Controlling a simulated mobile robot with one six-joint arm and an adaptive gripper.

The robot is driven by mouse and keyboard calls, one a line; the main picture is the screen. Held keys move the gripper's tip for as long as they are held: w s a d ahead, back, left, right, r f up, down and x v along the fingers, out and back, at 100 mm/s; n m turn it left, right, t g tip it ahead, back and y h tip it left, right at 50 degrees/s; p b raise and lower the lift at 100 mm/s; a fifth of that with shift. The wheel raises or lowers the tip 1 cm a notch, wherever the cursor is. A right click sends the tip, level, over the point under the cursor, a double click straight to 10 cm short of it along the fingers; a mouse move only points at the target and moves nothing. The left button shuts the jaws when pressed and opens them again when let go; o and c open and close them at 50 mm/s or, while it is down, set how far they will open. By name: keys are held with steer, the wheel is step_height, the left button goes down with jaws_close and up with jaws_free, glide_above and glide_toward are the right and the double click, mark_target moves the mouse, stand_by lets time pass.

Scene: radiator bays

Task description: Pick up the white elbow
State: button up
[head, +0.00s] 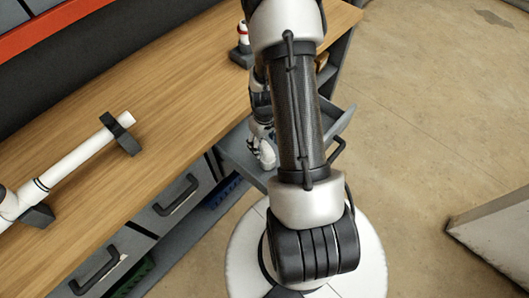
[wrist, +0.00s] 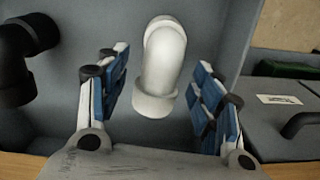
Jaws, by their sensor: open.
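The white elbow (wrist: 163,68) is in the wrist view, upper middle, inside a grey open drawer (wrist: 65,75). It lies between the two blue-padded fingers of my gripper (wrist: 160,85), with a gap on each side. My gripper is open and not touching it as far as I can see. In the head view my gripper is mostly hidden behind my own arm, over the open drawer (head: 340,125); a white piece (head: 267,155) shows low beside it, and I cannot tell whether it is the elbow.
A black elbow (wrist: 25,50) lies at the left in the same drawer. Drawer walls stand close around the fingers. A closed grey drawer front (wrist: 300,120) is at the right. On the wooden bench (head: 165,100), a white pipe (head: 80,155) rests on black supports.

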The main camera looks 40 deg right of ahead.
step_height(320, 180, down, 4)
steer(key=shift+a+r+b, duration=0.1)
steer(key=shift+a+b, duration=0.05)
steer(key=shift+b, duration=0.4)
steer(key=shift+c, duration=0.4)
steer(key=shift+r, duration=0.1)
steer(key=c, duration=1.1)
